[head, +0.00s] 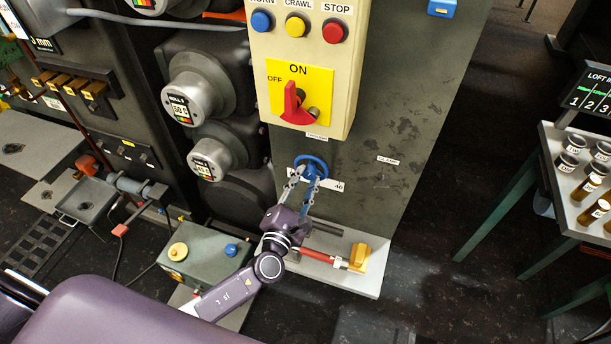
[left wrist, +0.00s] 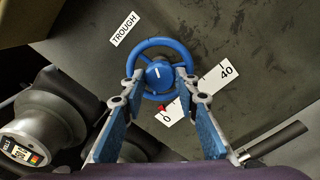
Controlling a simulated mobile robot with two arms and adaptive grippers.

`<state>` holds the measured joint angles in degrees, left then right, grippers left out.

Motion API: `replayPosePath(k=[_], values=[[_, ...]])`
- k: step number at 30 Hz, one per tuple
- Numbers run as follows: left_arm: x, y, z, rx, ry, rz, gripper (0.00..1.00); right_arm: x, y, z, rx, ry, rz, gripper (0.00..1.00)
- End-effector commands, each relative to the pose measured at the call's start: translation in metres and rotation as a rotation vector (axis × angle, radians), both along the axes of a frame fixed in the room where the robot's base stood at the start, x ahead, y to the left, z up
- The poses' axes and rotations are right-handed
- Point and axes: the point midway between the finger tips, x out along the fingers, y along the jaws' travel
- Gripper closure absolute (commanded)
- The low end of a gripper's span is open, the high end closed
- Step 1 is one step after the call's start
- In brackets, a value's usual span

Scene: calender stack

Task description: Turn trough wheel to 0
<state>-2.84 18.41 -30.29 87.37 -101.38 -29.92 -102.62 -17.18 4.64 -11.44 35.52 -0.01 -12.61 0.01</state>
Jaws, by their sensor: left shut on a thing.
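The trough wheel is a blue handwheel (head: 311,163) on the dark grey panel, below the yellow switch plate. In the left wrist view the wheel (left wrist: 158,42) has a hub with a short white line pointing roughly up. A white scale plate (left wrist: 212,82) beside it reads 0 at its lower end and 40 at its upper end. A small red pointer (left wrist: 161,108) shows at the wheel's lower edge, close to the 0 end. My right gripper is not in view.
A switch box (head: 350,60) with a red ON/OFF knob (head: 292,104) is above the wheel. Grey roll dials (head: 212,158) protrude to its left. Below are a green-grey box (head: 205,255) and a ledge with a red-and-yellow handle (head: 357,258). A sample table (head: 550,150) stands right.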

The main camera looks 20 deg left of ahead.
Motion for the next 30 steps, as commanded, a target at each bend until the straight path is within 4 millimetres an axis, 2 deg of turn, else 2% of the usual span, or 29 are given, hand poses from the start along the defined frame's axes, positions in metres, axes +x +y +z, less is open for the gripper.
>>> replayPosePath(k=[1, 12, 30], values=[[-0.001, 0.000, 0.000, 0.047, 0.005, -0.001, 0.96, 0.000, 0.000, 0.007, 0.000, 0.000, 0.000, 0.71], [-0.001, 0.001, 0.000, 0.398, -0.007, -0.001, 0.96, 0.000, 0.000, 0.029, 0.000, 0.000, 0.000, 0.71], [-0.002, 0.000, -0.001, 0.922, -0.025, -0.003, 0.96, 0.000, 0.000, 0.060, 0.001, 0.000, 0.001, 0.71]])
